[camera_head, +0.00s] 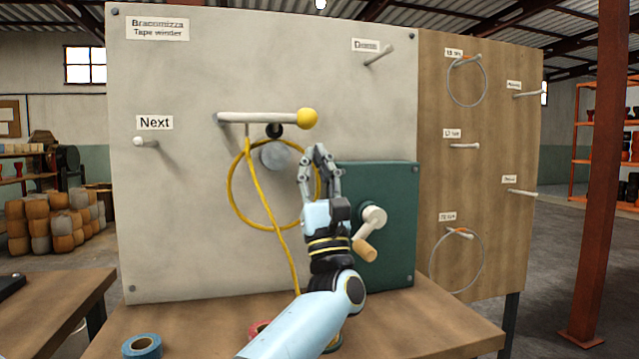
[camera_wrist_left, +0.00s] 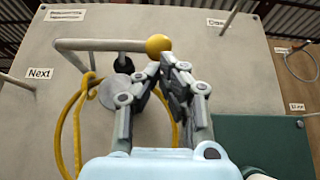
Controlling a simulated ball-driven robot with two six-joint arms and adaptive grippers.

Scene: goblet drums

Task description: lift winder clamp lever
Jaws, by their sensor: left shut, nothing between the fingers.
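A pale lever bar (camera_head: 262,118) with a yellow ball (camera_head: 307,118) at its right end lies level on the pale winder board. It also shows in the wrist view (camera_wrist_left: 105,45), with the ball (camera_wrist_left: 158,44) just above the fingertips. A black knob (camera_head: 275,131) and a grey disc (camera_head: 276,157) are below the bar. My left gripper (camera_head: 319,149) is shut and empty, its fingertips pointing up just below the ball. In the left wrist view the gripper (camera_wrist_left: 166,60) appears close under the ball; I cannot tell whether they touch. My right gripper is out of view.
A yellow cord (camera_head: 262,190) hangs in a loop left of my gripper. A green box (camera_head: 400,190) with a crank (camera_head: 373,218) stands right of my arm. Blue tape (camera_head: 142,347) lies on the table. Pegs and wire rings line the wooden panel (camera_head: 500,200).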

